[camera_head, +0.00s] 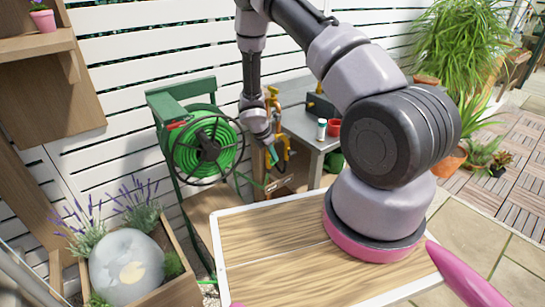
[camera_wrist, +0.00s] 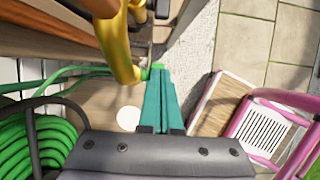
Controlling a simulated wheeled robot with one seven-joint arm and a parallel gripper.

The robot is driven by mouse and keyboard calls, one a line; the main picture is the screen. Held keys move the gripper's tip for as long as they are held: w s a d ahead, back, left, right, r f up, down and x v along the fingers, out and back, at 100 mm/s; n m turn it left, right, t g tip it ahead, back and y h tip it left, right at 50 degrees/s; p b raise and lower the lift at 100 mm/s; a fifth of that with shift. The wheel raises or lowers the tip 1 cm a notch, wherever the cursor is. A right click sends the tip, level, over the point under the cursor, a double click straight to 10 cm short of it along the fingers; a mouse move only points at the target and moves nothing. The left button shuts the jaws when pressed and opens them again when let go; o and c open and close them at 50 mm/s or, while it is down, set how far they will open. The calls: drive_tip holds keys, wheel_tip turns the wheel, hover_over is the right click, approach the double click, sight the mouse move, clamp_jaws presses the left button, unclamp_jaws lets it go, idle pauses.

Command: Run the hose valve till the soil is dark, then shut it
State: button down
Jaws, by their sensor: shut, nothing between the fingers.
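My gripper (camera_wrist: 158,74) is shut and empty; its two teal fingers lie together in the wrist view. The fingertips are just right of a curved yellow pipe or tap part (camera_wrist: 118,45), close to it; I cannot tell whether they touch. In the head view my gripper hangs between the hose reel and the grey bench, with yellow parts (camera_head: 284,150) beside it. A green hose (camera_wrist: 70,72) runs toward the yellow part. The valve's handle is not clear, so its position cannot be told. No soil surface or running water is clearly visible.
A green hose reel (camera_head: 205,145) stands left of my gripper. A planter box (camera_head: 178,292) with lavender and a pale globe (camera_head: 126,266) is at lower left. The grey bench (camera_head: 303,126) carries a red pot (camera_head: 334,127) and a small white container (camera_head: 321,129). Paving lies open at right.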

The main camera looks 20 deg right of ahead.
drive_tip(key=shift+d, duration=0.1)
drive_tip(key=shift+w+d, duration=0.25)
drive_tip(key=shift+d, duration=0.4)
idle(0.8)
wheel_tip(320, 180, up, 15)
drive_tip(key=shift+r, duration=0.2)
idle(0.5)
idle(0.5)
